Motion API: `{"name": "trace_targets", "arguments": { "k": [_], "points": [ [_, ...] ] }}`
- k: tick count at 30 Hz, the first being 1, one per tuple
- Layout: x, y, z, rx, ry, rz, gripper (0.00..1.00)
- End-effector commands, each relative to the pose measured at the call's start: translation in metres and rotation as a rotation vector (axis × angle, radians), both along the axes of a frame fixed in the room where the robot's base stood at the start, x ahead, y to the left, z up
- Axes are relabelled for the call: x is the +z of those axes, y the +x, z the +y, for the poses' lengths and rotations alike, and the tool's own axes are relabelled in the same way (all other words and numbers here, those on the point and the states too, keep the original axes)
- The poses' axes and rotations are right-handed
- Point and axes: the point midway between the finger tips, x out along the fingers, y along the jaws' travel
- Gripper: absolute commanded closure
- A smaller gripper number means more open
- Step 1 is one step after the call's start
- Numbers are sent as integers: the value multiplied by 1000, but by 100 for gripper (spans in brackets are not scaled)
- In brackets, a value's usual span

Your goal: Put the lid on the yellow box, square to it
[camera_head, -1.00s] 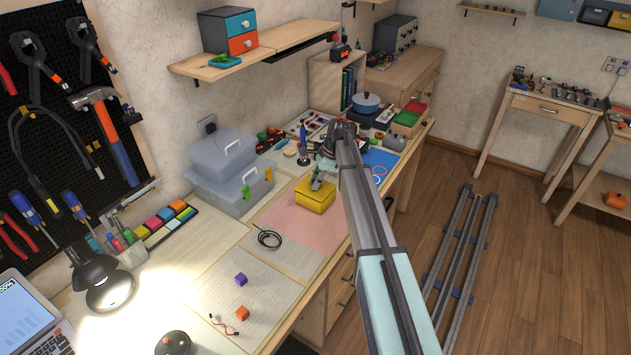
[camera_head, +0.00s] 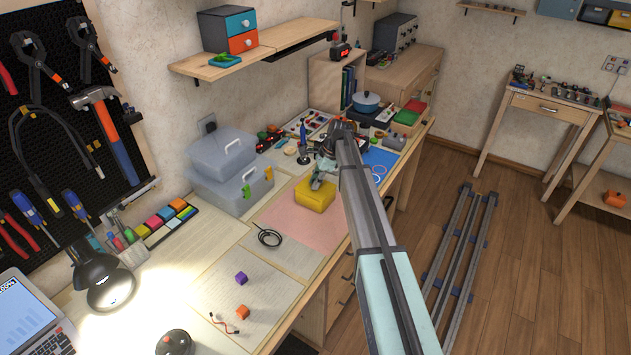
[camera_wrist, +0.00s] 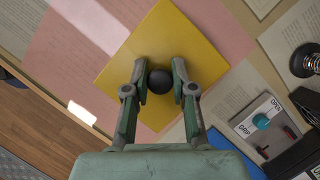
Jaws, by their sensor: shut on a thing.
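The yellow box (camera_head: 313,201) stands on the pink mat on the bench, below my gripper (camera_head: 322,178). In the wrist view the yellow lid (camera_wrist: 187,41) fills the middle, with a round black knob (camera_wrist: 160,81) on its top. My gripper (camera_wrist: 160,82) is shut on this knob, one finger on each side. In the head view lid and box show as one yellow block, with no clear gap between them. The lid hides the box in the wrist view, so I cannot tell exactly how square the two are.
A black cable coil (camera_head: 269,237) lies in front of the box. Clear plastic bins (camera_head: 230,185) stand to its left. A blue mat (camera_head: 380,160) lies beyond it, partly behind my arm. The pink mat (camera_head: 282,218) has free room beside the box.

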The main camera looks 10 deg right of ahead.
Motion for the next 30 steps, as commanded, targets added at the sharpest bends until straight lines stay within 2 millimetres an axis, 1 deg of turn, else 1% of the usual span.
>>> {"name": "trace_targets", "arguments": {
  "k": [29,30],
  "points": [
    [0,0,0,0,0,0,100],
    [0,0,0,0,0,0,68]
  ]
}}
